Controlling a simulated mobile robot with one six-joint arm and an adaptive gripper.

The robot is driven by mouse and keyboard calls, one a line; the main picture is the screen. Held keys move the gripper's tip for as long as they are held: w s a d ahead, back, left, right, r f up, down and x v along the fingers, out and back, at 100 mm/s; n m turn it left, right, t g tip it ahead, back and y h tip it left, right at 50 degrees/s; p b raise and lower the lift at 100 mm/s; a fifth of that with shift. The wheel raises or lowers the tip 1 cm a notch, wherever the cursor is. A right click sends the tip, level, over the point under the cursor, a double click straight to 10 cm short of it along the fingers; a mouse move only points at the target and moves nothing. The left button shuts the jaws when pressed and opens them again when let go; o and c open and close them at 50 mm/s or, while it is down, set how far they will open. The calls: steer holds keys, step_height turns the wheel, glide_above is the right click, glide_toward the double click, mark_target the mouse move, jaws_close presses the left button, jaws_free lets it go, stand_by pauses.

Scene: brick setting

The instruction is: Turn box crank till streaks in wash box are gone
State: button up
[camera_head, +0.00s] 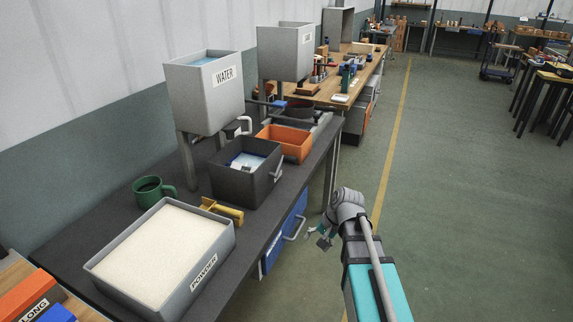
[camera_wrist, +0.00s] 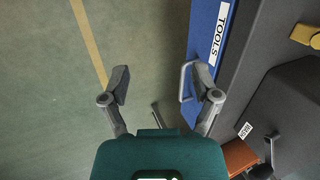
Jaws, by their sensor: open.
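The dark wash box (camera_head: 240,187) stands on the bench, with a pale blue-and-white surface inside. I cannot make out streaks in it. A light grey crank handle (camera_head: 278,169) is on its right side. In the wrist view the wash box (camera_wrist: 292,112) is at the right with its label, and the crank (camera_wrist: 271,152) shows at the lower right. My gripper (camera_head: 324,238) is beside the bench, over the aisle, apart from the box and crank. In the wrist view my gripper (camera_wrist: 162,85) is open and empty.
A blue drawer (camera_head: 283,236) labelled TOOLS, with a handle, is below the bench top near my gripper. A powder tray (camera_head: 222,249), green mug (camera_head: 148,191), yellow scoop (camera_head: 228,212), orange bin (camera_head: 297,149) and water tank (camera_head: 195,105) are along the bench. The aisle is clear.

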steer(key=w+a+m+t+y+b, duration=0.15)
steer(key=w+m+y, duration=0.25)
steer(key=w, duration=0.5)
steer(key=m+t+y+b, duration=0.6)
steer(key=m+y, duration=0.1)
steer(key=m, duration=0.6)
glide_toward(284, 158)
steer(key=s+d+f, duration=0.2)
steer(key=d, duration=0.3)
steer(key=shift+w+d+r+y, duration=0.15)
steer(key=shift+w+r+y, duration=0.15)
steer(key=shift+w, duration=0.1)
steer(key=x, duration=1.4)
steer(key=shift+s, duration=0.1)
steer(key=shift+c, duration=0.2)
jaws_close()
